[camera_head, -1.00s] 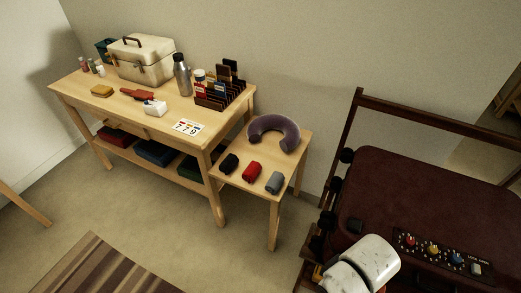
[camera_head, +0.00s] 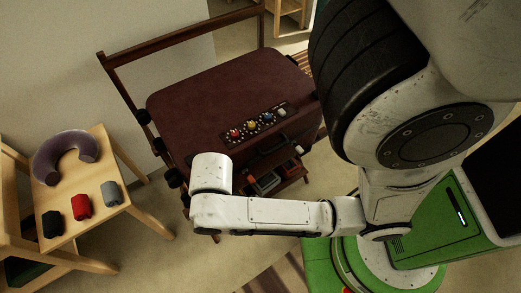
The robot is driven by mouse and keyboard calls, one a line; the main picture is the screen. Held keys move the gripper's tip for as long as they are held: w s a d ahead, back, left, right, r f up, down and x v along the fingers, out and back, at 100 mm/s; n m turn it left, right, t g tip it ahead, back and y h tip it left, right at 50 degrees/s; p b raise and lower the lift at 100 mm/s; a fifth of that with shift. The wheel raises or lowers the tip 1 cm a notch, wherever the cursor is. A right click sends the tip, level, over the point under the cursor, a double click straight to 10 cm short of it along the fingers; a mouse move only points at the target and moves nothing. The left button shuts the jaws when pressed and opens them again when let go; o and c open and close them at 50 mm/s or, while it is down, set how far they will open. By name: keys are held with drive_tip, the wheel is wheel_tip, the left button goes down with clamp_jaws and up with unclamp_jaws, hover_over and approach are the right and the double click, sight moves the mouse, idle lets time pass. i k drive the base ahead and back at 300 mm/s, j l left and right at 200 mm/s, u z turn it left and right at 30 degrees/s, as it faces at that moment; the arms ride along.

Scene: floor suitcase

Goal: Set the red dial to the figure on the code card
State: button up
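A maroon suitcase (camera_head: 215,95) lies shut on a dark wooden rack. On its near edge is a black panel with the red dial (camera_head: 235,133) at the left end, then a yellow dial (camera_head: 251,126) and a blue dial (camera_head: 268,118). The dials are small, and I cannot read their settings. The code card is out of view now. My white arm crosses the picture in front of the suitcase, its bend just below the panel. My gripper is not visible.
A pale switch (camera_head: 282,111) sits right of the blue dial. A black handle (camera_head: 271,147) is on the suitcase front. At left, a small wooden table (camera_head: 112,152) holds a purple neck pillow (camera_head: 63,156) and black, red (camera_head: 81,207) and grey rolls. Bare floor lies between table and rack.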

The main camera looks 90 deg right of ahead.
sight(236, 135)
drive_tip(key=k+j+z, duration=0.1)
drive_tip(key=j, duration=0.3)
drive_tip(key=k+j+z, duration=0.25)
drive_tip(key=k+j, duration=0.15)
drive_tip(key=j, duration=0.3)
